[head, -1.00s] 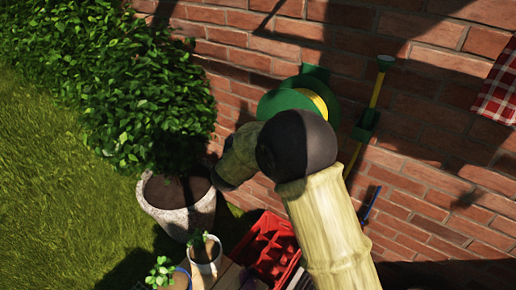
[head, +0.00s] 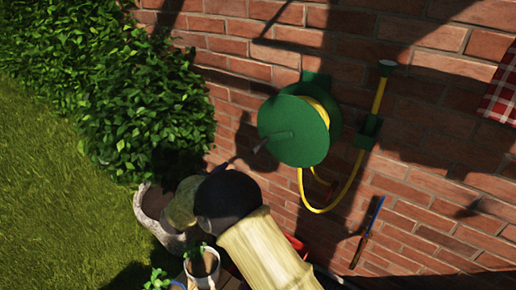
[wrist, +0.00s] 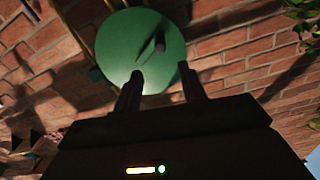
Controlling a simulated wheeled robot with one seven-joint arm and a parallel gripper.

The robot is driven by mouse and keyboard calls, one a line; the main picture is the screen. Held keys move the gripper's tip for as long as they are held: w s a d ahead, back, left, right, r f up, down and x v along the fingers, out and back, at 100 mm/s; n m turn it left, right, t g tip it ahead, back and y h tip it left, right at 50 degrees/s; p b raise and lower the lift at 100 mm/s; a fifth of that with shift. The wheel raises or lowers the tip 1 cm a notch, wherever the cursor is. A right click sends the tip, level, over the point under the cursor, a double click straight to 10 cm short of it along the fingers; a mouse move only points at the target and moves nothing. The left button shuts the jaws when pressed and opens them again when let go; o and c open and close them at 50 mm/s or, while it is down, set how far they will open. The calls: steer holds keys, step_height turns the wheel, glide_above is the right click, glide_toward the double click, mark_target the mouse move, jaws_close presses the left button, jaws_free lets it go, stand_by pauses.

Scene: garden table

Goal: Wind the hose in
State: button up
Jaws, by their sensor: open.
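A green hose reel (head: 300,148) is mounted on the brick wall, with yellow hose (head: 325,112) wound behind its front disc. A yellow loop hangs below it and runs up to a spray end (head: 387,68) in a green wall holder (head: 367,132). My gripper (head: 238,160) is left of the disc. In the wrist view, my gripper (wrist: 161,76) is open, its fingers pointing at the reel disc (wrist: 125,45). The crank's dark handle (wrist: 159,42) stands out from the disc, just beyond and between the fingertips, and nothing is held.
A leafy hedge (head: 110,90) and lawn lie left. A thin blue-topped tool (head: 367,232) leans on the wall at right. A red checked cloth (head: 500,95) hangs at the right edge.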

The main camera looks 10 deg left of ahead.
mark_target(258, 148)
steer(key=x, duration=1.5)
steer(key=shift+w+d+p, duration=0.15)
steer(key=shift+p, duration=0.25)
steer(key=shift+c, duration=0.2)
jaws_close()
